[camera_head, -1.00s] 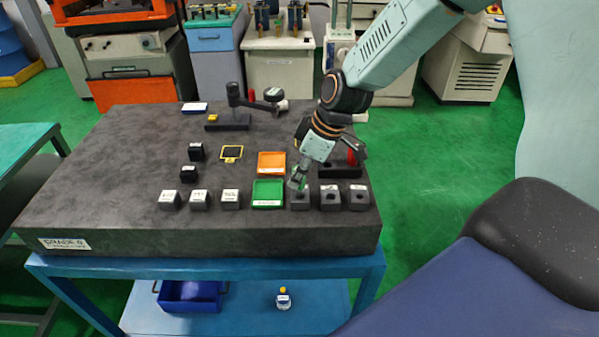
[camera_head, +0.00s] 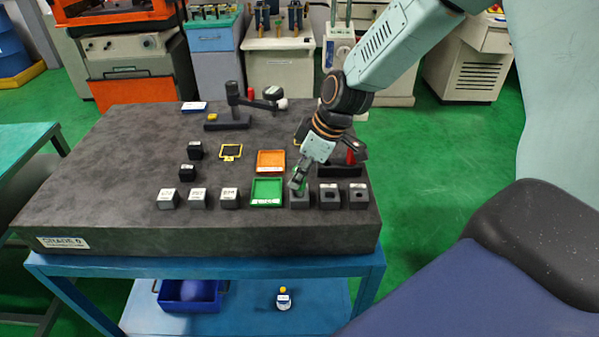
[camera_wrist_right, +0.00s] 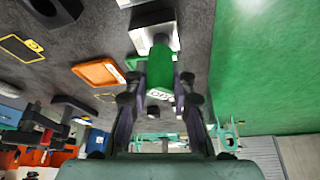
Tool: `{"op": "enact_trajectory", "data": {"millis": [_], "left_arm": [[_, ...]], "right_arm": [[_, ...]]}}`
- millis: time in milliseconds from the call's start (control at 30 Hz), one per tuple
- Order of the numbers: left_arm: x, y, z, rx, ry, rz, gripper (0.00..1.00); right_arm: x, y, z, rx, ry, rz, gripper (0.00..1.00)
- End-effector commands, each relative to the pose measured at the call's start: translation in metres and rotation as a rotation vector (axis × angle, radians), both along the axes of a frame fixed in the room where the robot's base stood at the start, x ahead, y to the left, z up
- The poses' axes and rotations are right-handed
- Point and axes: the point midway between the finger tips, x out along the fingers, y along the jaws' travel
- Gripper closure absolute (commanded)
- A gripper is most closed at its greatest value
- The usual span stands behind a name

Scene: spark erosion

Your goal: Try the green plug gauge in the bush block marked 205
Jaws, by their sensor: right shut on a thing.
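My right gripper (camera_head: 297,184) is shut on the green plug gauge (camera_wrist_right: 161,68), which shows between its fingers in the right wrist view with a white label. The gauge's far end meets the grey bush block (camera_wrist_right: 152,22) there. In the head view this block (camera_head: 300,202) is the leftmost of three at the front right, directly below the gripper. I cannot tell how far the gauge sits in its bore, and I cannot read the block's marking. My left gripper is out of view.
Two more bush blocks (camera_head: 329,197) stand close on the right. A green tray (camera_head: 267,203) is just left, with an orange tray (camera_head: 271,162) behind it. Three labelled blocks (camera_head: 198,199) stand further left. A gauge stand (camera_head: 228,124) is at the back of the dark slab (camera_head: 110,165).

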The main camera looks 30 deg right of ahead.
Motion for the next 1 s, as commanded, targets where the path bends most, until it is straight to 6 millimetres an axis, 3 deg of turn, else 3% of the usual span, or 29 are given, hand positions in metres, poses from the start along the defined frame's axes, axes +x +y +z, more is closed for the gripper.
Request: {"op": "enact_trajectory", "data": {"millis": [1000], "left_arm": [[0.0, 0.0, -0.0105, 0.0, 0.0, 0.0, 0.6]], "right_arm": [[0.0002, 0.0, -0.0108, 0.0, 0.0, 0.0, 1.0]]}}
